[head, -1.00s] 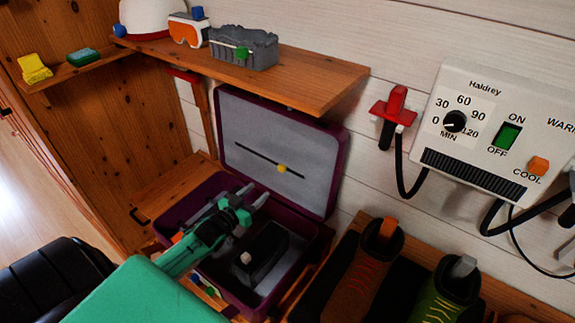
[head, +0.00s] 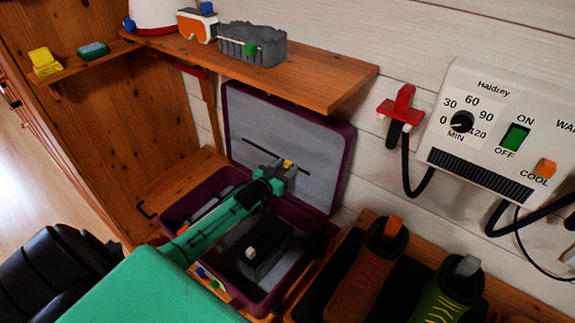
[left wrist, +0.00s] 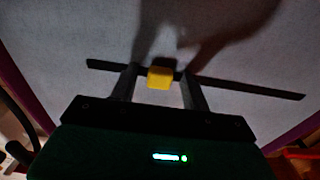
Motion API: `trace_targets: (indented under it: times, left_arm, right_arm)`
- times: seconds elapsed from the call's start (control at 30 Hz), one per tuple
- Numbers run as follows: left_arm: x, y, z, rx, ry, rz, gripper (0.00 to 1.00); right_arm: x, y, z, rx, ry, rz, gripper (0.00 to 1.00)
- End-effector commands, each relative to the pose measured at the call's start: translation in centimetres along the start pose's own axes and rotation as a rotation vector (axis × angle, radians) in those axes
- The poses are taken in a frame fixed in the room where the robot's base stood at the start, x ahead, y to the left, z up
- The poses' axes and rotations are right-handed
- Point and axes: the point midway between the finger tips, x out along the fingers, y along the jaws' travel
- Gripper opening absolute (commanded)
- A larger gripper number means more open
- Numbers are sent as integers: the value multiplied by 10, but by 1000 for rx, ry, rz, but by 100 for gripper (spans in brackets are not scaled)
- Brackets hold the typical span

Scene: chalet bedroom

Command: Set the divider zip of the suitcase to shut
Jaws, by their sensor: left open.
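The open purple suitcase (head: 345,183) stands with its lid up against the wall, and a grey divider panel (head: 235,105) fills the lid. A dark zip track (left wrist: 245,87) runs across the panel, sloping down to the right. The yellow zip pull (left wrist: 160,77) sits near the middle of the track in the left wrist view; it also shows in the head view (head: 288,163). My left gripper (left wrist: 160,80) is open, with one finger on each side of the pull. Whether the fingers touch it I cannot tell. My right gripper is not in view.
A wooden shelf (head: 330,88) with goggles (head: 197,26) and a grey basket (head: 268,50) juts out above the lid. A black box (head: 262,255) lies in the suitcase base. Boots (head: 368,270) stand at the right, below a dryer panel (head: 500,130).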

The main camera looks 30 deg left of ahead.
Motion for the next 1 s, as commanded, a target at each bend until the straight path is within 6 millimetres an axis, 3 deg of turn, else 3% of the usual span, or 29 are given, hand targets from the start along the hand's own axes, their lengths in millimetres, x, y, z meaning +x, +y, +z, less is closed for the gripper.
trace_targets:
  times: [0.2, 0.47, 0.73, 1.0]
  left_arm:
    - [12, 0, -1, 0, 1, 0, 47]
    - [12, 0, 0, 0, 1, 0, 47]
    - [12, 0, 0, 0, 1, 0, 0]
    - [12, -2, 0, 1, 1, 0, 0]
  right_arm:
    - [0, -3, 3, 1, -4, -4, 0]
    - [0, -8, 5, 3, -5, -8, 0]
    - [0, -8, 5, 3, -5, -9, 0]
    - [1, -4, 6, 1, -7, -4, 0]
